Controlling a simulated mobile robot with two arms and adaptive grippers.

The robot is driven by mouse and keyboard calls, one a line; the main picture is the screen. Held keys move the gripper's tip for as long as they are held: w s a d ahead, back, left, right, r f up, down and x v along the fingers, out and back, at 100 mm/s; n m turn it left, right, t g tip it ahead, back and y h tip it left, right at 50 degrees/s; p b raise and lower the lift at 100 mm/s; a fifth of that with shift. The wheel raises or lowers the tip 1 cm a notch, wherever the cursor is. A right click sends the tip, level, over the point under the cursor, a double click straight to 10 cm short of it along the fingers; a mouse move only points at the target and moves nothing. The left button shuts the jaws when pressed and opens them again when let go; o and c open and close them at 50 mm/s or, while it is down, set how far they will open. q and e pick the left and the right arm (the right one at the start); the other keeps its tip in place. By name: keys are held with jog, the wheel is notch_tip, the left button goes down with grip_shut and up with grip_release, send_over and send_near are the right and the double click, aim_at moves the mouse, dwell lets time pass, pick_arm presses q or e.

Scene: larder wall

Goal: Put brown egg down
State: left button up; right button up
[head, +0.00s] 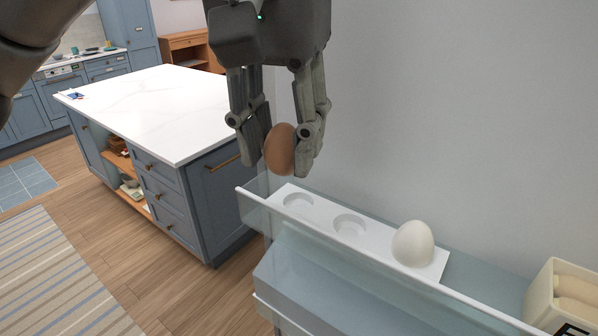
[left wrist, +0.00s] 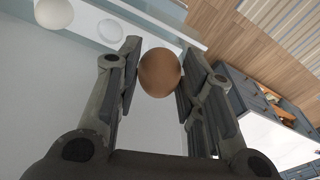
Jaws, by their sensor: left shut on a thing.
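The brown egg (head: 280,149) is held between the fingers of my left gripper (head: 275,150), above the left end of a white egg holder (head: 325,222). It also shows in the left wrist view (left wrist: 159,72), between both fingertips. The holder sits on a narrow glass-fronted shelf (head: 480,308). Its left cup (head: 299,200) and middle cup (head: 349,224) are empty. A white egg (head: 413,244) stands at its right end. The egg is apart from the holder. My right gripper is not seen.
A cream container (head: 548,290) stands at the right end of the shelf. A raised clear lip with a white edge runs along the shelf front. The pale wall is close behind. A kitchen island (head: 165,110) with a white top stands to the left.

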pick_arm(q)
jog(key=shift+w+d+f, duration=0.25)
jog(key=shift+w+f, duration=0.15)
jog(key=shift+f, duration=0.2)
jog(key=shift+w+d+f, duration=0.2)
jog(key=shift+w+f, duration=0.2)
jog(key=shift+f, duration=0.2)
jog(key=shift+w+d+f+p, duration=0.15)
jog(key=shift+w+f+p, duration=0.3)
jog(key=shift+f, duration=0.25)
jog(key=f, duration=0.3)
jog(key=shift+w+d+f+p, duration=0.1)
jog(key=shift+w+f+p, duration=0.1)
jog(key=shift+f+p, duration=0.1)
jog(key=o, duration=0.7)
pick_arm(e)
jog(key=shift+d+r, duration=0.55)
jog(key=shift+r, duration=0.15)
pick_arm(q)
jog(key=shift+r, duration=0.45)
jog(key=r, duration=0.3)
jog(key=s+r, duration=0.1)
jog(key=r, duration=0.7)
jog(key=shift+s+a+r, duration=0.1)
jog(key=shift+s+a, duration=0.1)
jog(key=shift+a, duration=0.05)
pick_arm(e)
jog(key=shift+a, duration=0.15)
